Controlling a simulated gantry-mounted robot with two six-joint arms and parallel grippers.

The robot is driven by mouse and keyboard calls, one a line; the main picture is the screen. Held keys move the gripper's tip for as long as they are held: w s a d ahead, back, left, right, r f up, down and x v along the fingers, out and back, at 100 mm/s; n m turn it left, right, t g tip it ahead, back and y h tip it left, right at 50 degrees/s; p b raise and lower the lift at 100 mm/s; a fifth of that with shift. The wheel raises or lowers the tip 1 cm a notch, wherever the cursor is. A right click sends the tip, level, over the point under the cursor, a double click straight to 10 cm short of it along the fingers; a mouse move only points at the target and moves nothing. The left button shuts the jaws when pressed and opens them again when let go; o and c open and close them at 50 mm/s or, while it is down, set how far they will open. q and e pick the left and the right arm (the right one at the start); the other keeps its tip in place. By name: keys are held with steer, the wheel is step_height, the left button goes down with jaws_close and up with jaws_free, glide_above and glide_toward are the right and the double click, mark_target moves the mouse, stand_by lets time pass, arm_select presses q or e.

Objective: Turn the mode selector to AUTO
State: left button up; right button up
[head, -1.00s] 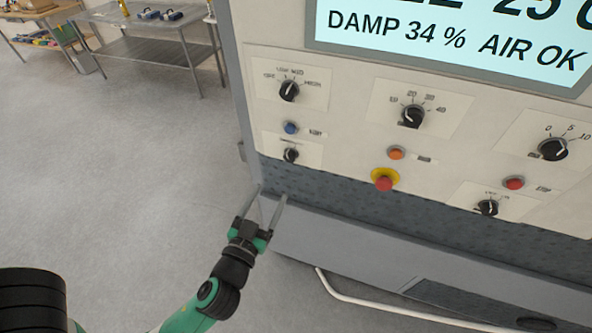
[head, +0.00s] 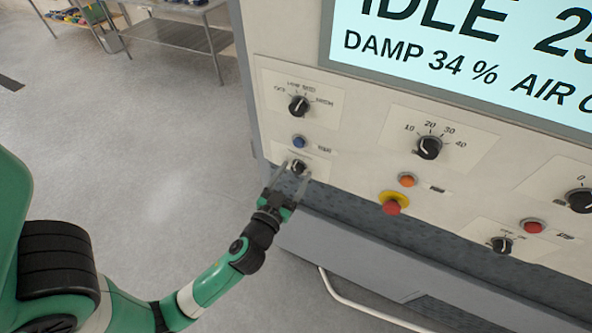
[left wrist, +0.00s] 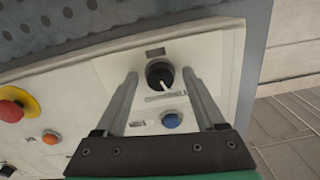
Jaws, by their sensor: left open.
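A small black rotary knob (head: 298,166) with a white pointer line sits at the lower left of the panel, below a blue button (head: 299,141). My left gripper (head: 291,171) is open, its fingertips on either side of this knob in the head view. In the left wrist view the knob (left wrist: 158,72) shows between the open fingertips (left wrist: 159,74), with small label plates by it. I cannot tell whether the fingers touch it. Its labels are too small to read, so I cannot confirm that it is the mode selector. My right gripper is not in view.
Other black knobs sit at the upper left (head: 299,105), middle (head: 428,147) and lower right (head: 501,244). A red stop button on a yellow collar (head: 393,204), an orange button (head: 407,180) and a red button (head: 533,226) are nearby. The display (head: 470,60) reads IDLE.

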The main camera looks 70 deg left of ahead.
arm_select(q)
jaws_close()
steer(key=shift+m, duration=0.3)
steer(key=m, duration=0.3)
steer(key=shift+s+m, duration=0.1)
steer(key=shift+m, duration=2)
